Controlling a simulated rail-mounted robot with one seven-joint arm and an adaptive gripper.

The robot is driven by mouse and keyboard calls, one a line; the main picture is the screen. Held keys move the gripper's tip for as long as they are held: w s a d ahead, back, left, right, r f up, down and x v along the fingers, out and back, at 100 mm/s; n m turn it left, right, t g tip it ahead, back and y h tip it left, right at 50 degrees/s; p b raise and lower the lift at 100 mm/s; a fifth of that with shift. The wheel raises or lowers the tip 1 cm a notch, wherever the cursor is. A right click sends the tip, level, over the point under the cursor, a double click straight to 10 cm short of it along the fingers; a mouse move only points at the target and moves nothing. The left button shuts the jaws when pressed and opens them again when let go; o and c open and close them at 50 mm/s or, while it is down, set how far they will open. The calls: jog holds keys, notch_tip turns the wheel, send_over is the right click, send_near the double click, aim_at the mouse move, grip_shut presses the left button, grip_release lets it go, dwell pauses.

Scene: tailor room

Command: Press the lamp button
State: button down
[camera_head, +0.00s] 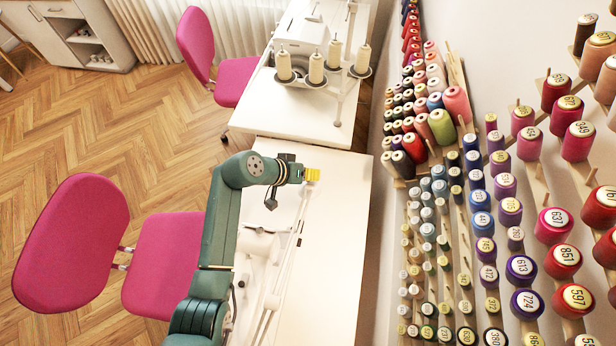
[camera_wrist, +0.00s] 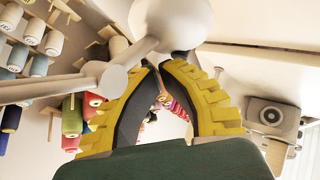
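My gripper (camera_head: 312,174), with yellow ribbed fingers, is over the white table at the middle of the head view. In the wrist view its fingertips (camera_wrist: 158,66) come together, with an arched gap below them, and nothing is held. A white rod with a round joint (camera_wrist: 120,77) and a larger pale rounded part (camera_wrist: 170,20) are close in front of the fingertips; they look like lamp parts. Thin white rods (camera_head: 297,232) below my gripper in the head view may belong to it. I cannot make out the lamp button for certain, nor any contact.
A grey block with a round dark face (camera_wrist: 272,116) is at the wrist view's right. The near white table (camera_head: 335,245) has bare surface at right. A machine with thread cones (camera_head: 316,68) stands behind. Spool racks (camera_head: 480,190) line the right wall. Pink chairs (camera_head: 165,262) stand left.

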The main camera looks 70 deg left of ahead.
notch_tip(320, 180, up, 6)
jog(key=p, duration=0.5)
jog(key=shift+r, duration=0.1)
dwell(0.4)
